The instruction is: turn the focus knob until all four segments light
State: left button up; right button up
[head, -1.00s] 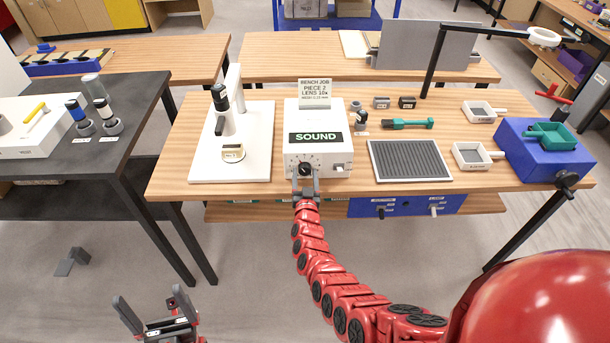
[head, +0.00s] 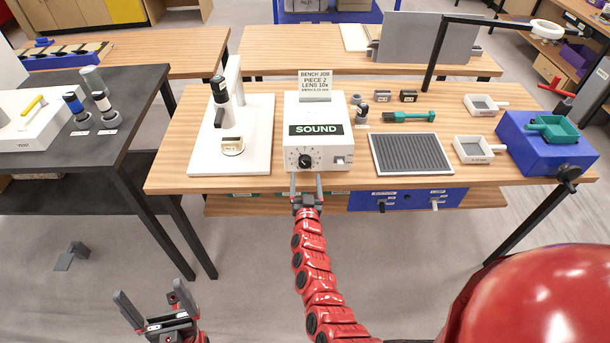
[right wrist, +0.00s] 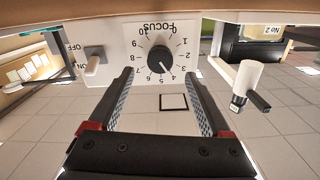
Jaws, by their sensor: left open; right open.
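The black focus knob (head: 305,160) is on the front of a white box (head: 318,115). In the right wrist view the knob (right wrist: 160,59) appears with its dial upside down, its white pointer near 4 to 5. My right gripper (head: 306,182) is open and empty, just in front of and below the knob. Its fingers (right wrist: 159,75) flank the knob in the wrist view without touching it. My left gripper (head: 152,298) is open and empty, low at the left, away from the bench. I cannot make out any lit segments.
An on/off switch (right wrist: 93,60) is beside the dial. A microscope (head: 222,105) on a white base (head: 255,145) stands left of the box. A ribbed grey mat (head: 411,154), small trays (head: 474,149) and a blue block (head: 545,145) lie to the right.

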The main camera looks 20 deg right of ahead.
jog(key=b+v, duration=0.3)
jog(key=v, duration=0.8)
jog(key=shift+s+b, duration=0.35)
jog(key=shift+s, duration=0.05)
jog(key=shift+a, duration=0.1)
dwell(1.0)
